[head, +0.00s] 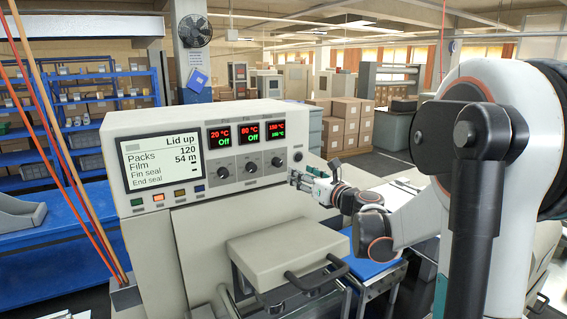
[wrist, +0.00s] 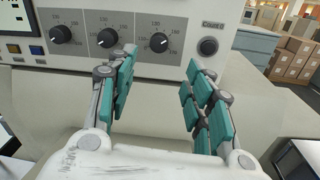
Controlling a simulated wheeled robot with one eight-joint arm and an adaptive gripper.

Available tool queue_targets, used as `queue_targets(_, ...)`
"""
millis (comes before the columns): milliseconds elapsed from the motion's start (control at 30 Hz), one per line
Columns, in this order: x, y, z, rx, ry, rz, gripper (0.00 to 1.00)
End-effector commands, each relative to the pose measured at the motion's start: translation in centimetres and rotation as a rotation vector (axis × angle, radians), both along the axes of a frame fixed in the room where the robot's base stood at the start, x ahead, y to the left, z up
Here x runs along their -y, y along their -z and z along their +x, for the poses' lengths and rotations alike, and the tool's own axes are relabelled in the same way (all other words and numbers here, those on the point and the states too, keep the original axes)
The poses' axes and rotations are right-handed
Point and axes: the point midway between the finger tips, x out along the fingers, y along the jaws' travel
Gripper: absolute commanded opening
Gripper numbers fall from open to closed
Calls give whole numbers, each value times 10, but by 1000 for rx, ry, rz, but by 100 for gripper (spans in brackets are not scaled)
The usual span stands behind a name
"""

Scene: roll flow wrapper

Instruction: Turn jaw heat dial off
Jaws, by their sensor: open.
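The control panel (head: 215,150) carries three black dials in a row, each under a small display. The left dial (wrist: 61,34) and middle dial (wrist: 107,38) sit under displays reading "Off". The right dial (wrist: 158,42) sits under a display (head: 277,131) with two lit temperature lines and no "Off"; its white pointer is tilted to the upper right. The dial names are too small to read. My gripper (wrist: 162,62) is open and empty, its teal-padded fingers spread just short of the panel, below and either side of the right dial. In the head view my gripper (head: 298,180) is at the panel's right end.
A round black "Count 0" knob (wrist: 208,46) is right of the dials, near my right finger. The main screen (head: 162,163) reads "Lid up", with coloured buttons below. A beige cover with a black handle (head: 318,277) juts out below my gripper.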

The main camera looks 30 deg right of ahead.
Motion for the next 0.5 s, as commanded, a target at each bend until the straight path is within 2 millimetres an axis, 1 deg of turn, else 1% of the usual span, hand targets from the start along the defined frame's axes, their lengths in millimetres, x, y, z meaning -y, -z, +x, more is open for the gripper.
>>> queue_targets(100, -3, 0, 24, 1, -3, -1, 47)
queue_targets(300, -7, 0, 63, 0, -2, -1, 47)
queue_targets(500, -10, 0, 96, 0, -1, -2, 47)
